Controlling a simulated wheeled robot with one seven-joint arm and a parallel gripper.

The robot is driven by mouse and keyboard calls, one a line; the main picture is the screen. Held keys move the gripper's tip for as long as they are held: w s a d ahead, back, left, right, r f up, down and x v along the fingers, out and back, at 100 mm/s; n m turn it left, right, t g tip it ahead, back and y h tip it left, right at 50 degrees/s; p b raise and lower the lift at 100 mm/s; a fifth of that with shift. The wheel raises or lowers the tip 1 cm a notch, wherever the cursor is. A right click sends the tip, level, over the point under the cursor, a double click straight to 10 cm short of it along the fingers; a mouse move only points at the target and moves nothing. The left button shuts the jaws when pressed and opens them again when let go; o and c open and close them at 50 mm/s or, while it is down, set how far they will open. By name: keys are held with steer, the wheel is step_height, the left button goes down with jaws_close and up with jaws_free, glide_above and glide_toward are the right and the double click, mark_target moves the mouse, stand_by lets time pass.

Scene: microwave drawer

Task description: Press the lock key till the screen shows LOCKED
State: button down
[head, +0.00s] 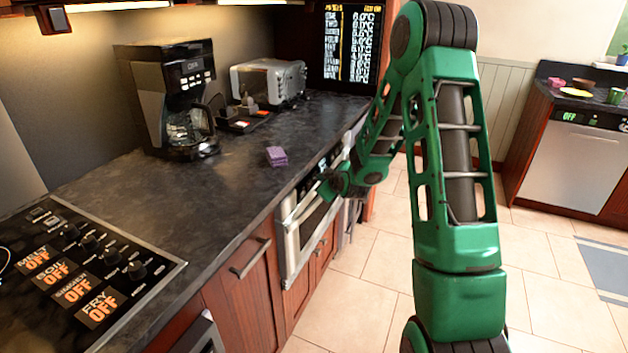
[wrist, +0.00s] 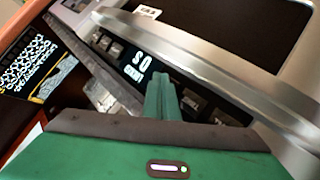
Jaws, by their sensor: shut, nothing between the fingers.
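The microwave drawer (head: 305,230) is built into the counter front, with a steel face and a bar handle. In the wrist view its dark control panel (wrist: 228,117) runs diagonally, with small keys on both sides of a lit screen (wrist: 137,66). The screen shows large white characters and a smaller line below; I cannot read LOCKED on it. My gripper (wrist: 159,79) is shut and empty, its green fingertips at the panel just right of the screen. The fingers hide part of the keys. The key labels are too small to read, so I cannot tell the lock key, nor whether the tips touch.
A steel handle bar (wrist: 215,68) runs along the panel in the wrist view. On the counter (head: 230,190) are a coffee maker (head: 172,95), a toaster oven (head: 268,82), a purple sponge (head: 277,156) and a cooktop (head: 85,262). The tiled floor (head: 360,270) is open.

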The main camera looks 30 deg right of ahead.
steer(key=shift+s+d+r, duration=0.2)
steer(key=shift+s+d, duration=0.25)
steer(key=shift+s, duration=0.15)
steer(key=s+d, duration=0.1)
steer(key=s, duration=0.1)
steer(key=s+d+r, duration=0.1)
steer(key=s+d, duration=0.1)
stand_by(0.7)
steer(key=shift+r, duration=0.1)
stand_by(0.8)
steer(key=s+a+r+m+g, duration=0.3)
steer(key=s+m+g, duration=0.1)
steer(key=s, duration=1)
steer(key=s+a+r+m+g+y, duration=0.1)
steer(key=s+r+m+g, duration=0.3)
steer(key=s, duration=1.1)
steer(key=s+a+r+m+g+y, duration=0.1)
steer(key=s+a+r+m+g, duration=0.2)
steer(key=s, duration=1.2)
steer(key=shift+a+r+m+g, duration=0.2)
steer(key=shift+a+m+g, duration=0.3)
steer(key=shift+a+g, duration=0.3)
